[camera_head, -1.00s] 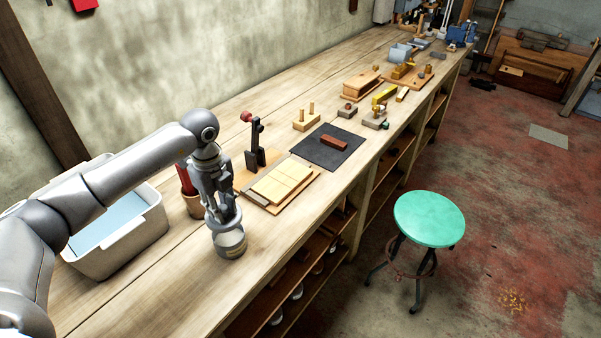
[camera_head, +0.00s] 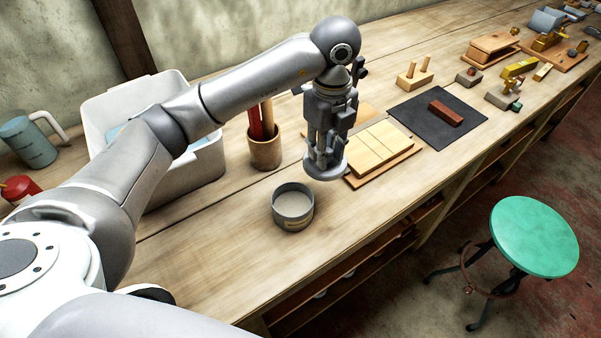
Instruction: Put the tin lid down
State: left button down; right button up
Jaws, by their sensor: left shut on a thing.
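The tin (camera_head: 293,207) stands open-topped on the wooden workbench, a round grey can with a small label on its front. My left gripper (camera_head: 325,160) points down and is shut on the tin lid (camera_head: 325,173), a flat grey disc. The lid is held up to the right of the tin and beyond it, apart from it, near the left end of a board with pale wooden blocks (camera_head: 378,148). The gap between the lid and the bench is hard to judge. My right gripper is not in view.
A wooden cup (camera_head: 264,152) with red-handled tools stands left of the gripper. A white tub (camera_head: 200,165), a grey-blue jug (camera_head: 27,143) and a dark mat (camera_head: 408,107) with a red-brown block (camera_head: 446,113) are around. Bare bench (camera_head: 375,205) lies right of the tin. A green stool (camera_head: 535,236) stands on the floor.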

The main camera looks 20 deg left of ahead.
pick_arm(q)
jog(key=f, duration=0.2)
jog(key=f+p, duration=0.1)
jog(key=f, duration=0.1)
jog(key=shift+s+d+f, duration=0.1)
jog(key=shift+s+f, duration=0.1)
jog(key=shift+f, duration=0.3)
notch_tip(320, 180, down, 4)
jog(key=shift+w+r+p, duration=0.1)
jog(key=shift+p, duration=0.5)
jog(key=shift+f, duration=0.3)
jog(key=c, duration=1.2)
grip_release()
jog(key=shift+r, duration=0.1)
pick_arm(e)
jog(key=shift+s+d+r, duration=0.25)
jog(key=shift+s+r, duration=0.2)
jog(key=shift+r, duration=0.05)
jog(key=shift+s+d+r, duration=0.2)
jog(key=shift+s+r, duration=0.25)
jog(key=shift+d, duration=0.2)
